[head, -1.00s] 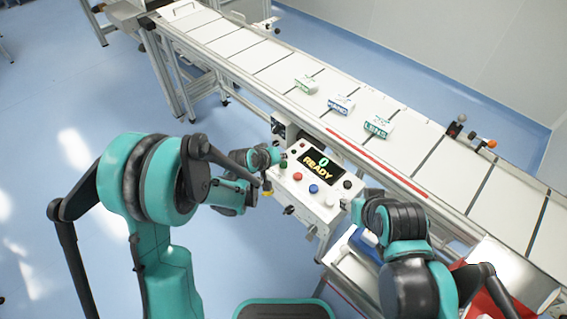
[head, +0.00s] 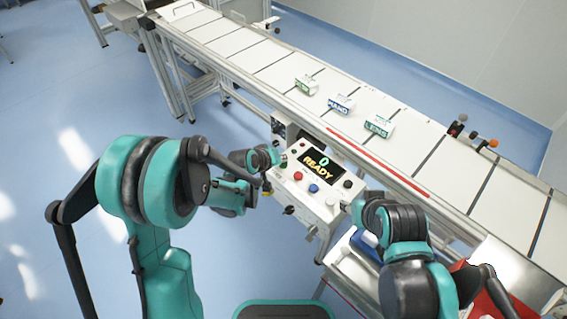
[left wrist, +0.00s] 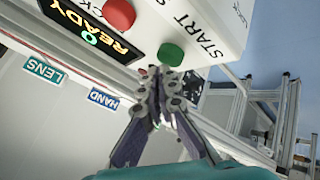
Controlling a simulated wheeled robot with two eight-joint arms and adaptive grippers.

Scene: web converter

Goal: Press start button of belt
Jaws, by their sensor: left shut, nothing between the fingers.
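The control panel (head: 325,211) is a white box beside the belt, with a screen (head: 320,165) reading "0 READY". The green start button (left wrist: 171,54) shows in the left wrist view next to the word START. My left gripper (left wrist: 160,73) is shut and empty, its tips right at the lower edge of the green button; I cannot tell whether they touch. In the head view my left gripper (head: 281,160) is at the panel's left side and covers part of the green button area. My right gripper (head: 350,206) is at the panel's right side, its fingers too small to read.
The white belt (head: 420,150) runs behind the panel and carries boxes marked HAND (head: 340,104) and LENS (head: 378,126), plus a green-labelled one (head: 305,85). A red button (head: 298,176) and a blue button (head: 314,188) sit beside the start button.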

